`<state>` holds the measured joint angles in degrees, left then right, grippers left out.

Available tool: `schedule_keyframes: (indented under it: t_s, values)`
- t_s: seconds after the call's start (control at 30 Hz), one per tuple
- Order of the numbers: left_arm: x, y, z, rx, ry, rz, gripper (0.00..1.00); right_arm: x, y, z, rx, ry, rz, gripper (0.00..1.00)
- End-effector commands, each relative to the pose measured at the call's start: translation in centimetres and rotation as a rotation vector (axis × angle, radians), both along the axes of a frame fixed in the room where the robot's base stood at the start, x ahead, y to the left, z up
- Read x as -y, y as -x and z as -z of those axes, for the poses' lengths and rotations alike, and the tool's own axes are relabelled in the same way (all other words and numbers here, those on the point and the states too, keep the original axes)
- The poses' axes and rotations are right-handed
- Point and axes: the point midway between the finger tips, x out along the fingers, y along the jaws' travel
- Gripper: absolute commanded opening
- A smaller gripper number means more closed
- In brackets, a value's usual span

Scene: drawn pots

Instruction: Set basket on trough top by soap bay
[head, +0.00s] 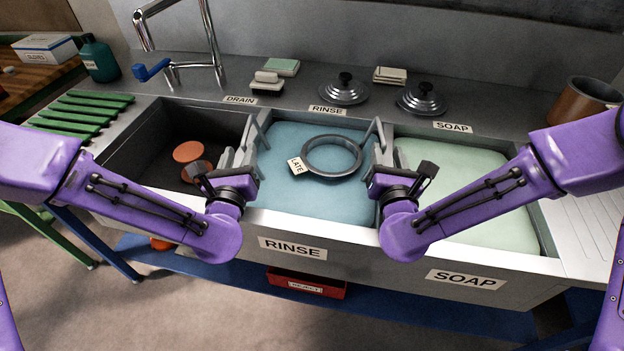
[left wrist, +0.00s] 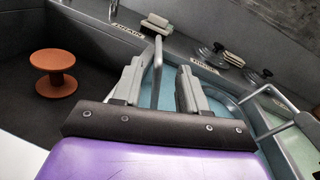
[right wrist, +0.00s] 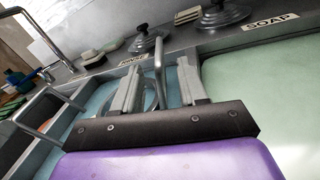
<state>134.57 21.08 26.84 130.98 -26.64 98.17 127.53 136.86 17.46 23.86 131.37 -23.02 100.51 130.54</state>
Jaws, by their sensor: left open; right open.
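The basket shows mainly as two grey upright wire handles, a left handle (head: 264,130) and a right handle (head: 379,130), at either side of the blue rinse bay (head: 300,205). Its body is hard to make out. My left gripper (head: 240,150) is open, with the left handle (left wrist: 157,62) appearing between its fingers. My right gripper (head: 385,152) is open, with the right handle (right wrist: 160,62) appearing between its fingers. Contact cannot be told. The pale green soap bay (head: 475,170) is right of the rinse bay. The ribbed trough top (head: 590,190) lies right of it.
A grey ring (head: 333,172) with a tag is in the rinse bay. Orange spool-like pieces (head: 188,152) sit in the dark drain bay. Lids (head: 344,92) and sponges stand along the back ledge. A copper pot (head: 582,102) stands back right, and a tap (head: 190,50) rises behind.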

Motion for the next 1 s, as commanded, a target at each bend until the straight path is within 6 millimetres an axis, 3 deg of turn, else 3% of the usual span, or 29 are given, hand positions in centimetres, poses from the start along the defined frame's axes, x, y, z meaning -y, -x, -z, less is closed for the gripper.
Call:
schedule_keyframes:
  t_s: [0.2, 0.33, 0.5, 0.77, 0.8, 0.9, 1.0]
  values:
    - [0.0, -4.3, 0.0, 0.001, -0.001, -0.004, 0.42, 0.0, -4.3, 0.0, 0.0, 0.001, -0.001, 0.42]
    - [0.0, -6.2, 0.0, 0.001, -0.001, -0.004, 0.42, 0.1, -6.2, 0.0, 0.0, 0.001, -0.002, 0.42]
    - [0.1, -7.3, 0.0, -0.001, -0.001, -0.003, 0.42, 0.1, -7.3, 0.1, -0.001, 0.0, -0.003, 0.42]
    - [0.1, -7.4, 0.0, -0.001, 0.0, -0.003, 0.42, 0.1, -7.5, 0.1, -0.001, 0.0, -0.003, 0.42]
    - [0.1, -7.4, 0.0, -0.001, 0.0, -0.003, 0.36, 0.1, -7.5, 0.1, -0.001, 0.0, -0.003, 0.36]
    - [0.0, -7.4, 0.0, -0.001, 0.0, -0.004, 0.03, 0.1, -7.5, 0.1, -0.001, 0.0, -0.003, 0.03]
    - [0.0, -7.4, 0.0, -0.001, 0.0, -0.004, 0.0, 0.1, -7.5, 0.1, -0.001, 0.0, -0.003, 0.0]
